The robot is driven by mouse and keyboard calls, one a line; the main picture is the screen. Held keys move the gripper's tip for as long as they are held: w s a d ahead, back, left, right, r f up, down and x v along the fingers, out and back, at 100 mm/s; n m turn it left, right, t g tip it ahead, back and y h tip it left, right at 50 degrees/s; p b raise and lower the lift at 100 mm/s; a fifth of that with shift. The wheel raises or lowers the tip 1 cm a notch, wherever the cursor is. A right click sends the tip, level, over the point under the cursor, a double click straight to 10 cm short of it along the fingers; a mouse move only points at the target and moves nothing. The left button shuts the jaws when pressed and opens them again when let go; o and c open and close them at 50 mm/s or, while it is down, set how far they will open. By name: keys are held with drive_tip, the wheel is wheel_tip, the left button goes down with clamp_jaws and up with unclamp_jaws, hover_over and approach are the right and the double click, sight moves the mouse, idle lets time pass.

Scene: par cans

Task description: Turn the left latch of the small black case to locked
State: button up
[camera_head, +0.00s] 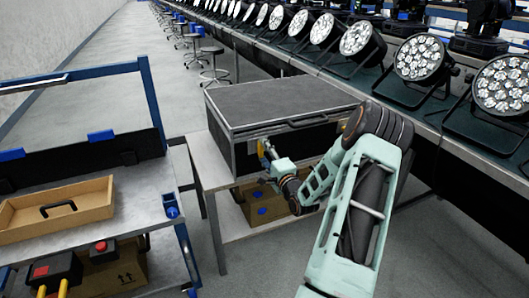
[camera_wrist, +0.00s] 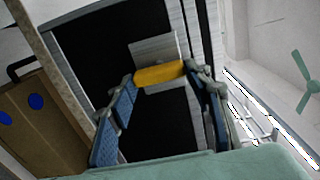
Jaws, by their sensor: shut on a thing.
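The small black case (camera_head: 275,103), with a grey top and metal edges, stands closed on a small grey table. Its front handle (camera_head: 308,120) shows near the middle of its upper front edge. My gripper (camera_head: 264,150) is at the left part of the case's front face. In the wrist view, the yellow left latch (camera_wrist: 159,75) sits on a metal plate (camera_wrist: 153,48) against the black front. The blue-padded fingers of my gripper (camera_wrist: 160,90) are at the two ends of the yellow latch and shut on it. In the head view the latch is mostly hidden by my gripper.
A cardboard box (camera_head: 262,207) with blue spots is on the shelf below the case. A cart with a wooden tray (camera_head: 58,208) stands to the left. A long bench with several par cans (camera_head: 420,58) runs along the right. Open floor lies behind the cart.

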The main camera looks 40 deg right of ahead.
idle(0.4)
drive_tip(key=o, duration=1.2)
drive_tip(key=shift+c, duration=0.2)
drive_tip(key=v, duration=1.2)
drive_tip(key=shift+w+a, duration=0.1)
